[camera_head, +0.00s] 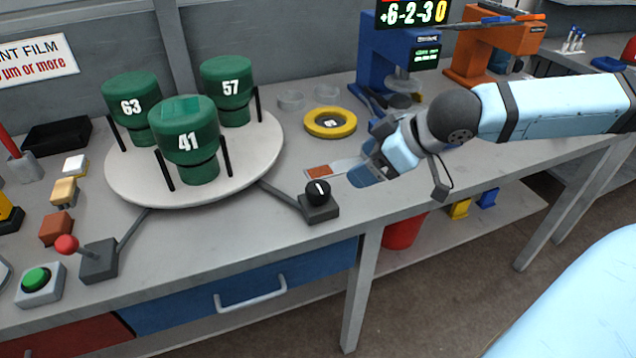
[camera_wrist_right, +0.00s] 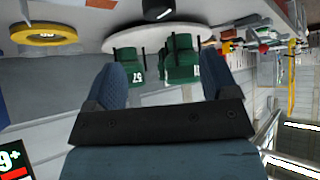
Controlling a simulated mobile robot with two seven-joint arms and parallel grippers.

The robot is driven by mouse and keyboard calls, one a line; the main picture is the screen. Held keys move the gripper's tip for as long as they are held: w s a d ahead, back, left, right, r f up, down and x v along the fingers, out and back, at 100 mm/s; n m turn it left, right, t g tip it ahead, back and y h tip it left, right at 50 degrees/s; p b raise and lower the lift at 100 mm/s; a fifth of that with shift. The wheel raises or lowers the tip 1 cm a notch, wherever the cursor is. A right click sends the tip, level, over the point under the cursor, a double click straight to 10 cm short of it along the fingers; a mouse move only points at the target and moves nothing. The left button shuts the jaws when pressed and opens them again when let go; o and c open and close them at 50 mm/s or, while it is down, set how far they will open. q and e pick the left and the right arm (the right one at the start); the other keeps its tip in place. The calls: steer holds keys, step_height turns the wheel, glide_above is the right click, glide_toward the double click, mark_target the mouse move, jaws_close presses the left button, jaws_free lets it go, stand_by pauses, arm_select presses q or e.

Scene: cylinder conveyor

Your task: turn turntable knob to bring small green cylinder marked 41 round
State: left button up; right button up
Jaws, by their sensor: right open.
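The green cylinder marked 41 (camera_head: 187,135) stands upright at the front of the round pale turntable (camera_head: 255,150). Green cylinders marked 63 (camera_head: 131,105) and 57 (camera_head: 229,88) stand behind it, to left and right. Black posts rise beside the cylinders. A black knob marked 1 (camera_head: 318,192) sits on a dark base at the bench's front edge, joined by a bar to the turntable. My right gripper (camera_head: 366,172) is open, right of the knob and apart from it. Its spread fingers (camera_wrist_right: 166,78) show in the right wrist view with nothing between them. My left gripper is out of view.
A yellow ring (camera_head: 330,122) lies behind the knob. A red-topped lever (camera_head: 67,244) and a green button (camera_head: 36,279) are at the front left. Blue (camera_head: 385,60) and orange (camera_head: 490,50) devices stand at the back right.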

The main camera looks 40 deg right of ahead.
mark_target(318, 186)
steer(key=b+x, duration=0.2)
steer(key=x, duration=1.1)
steer(key=shift+a+f, duration=0.1)
steer(key=shift+f, duration=0.05)
steer(key=c, duration=0.9)
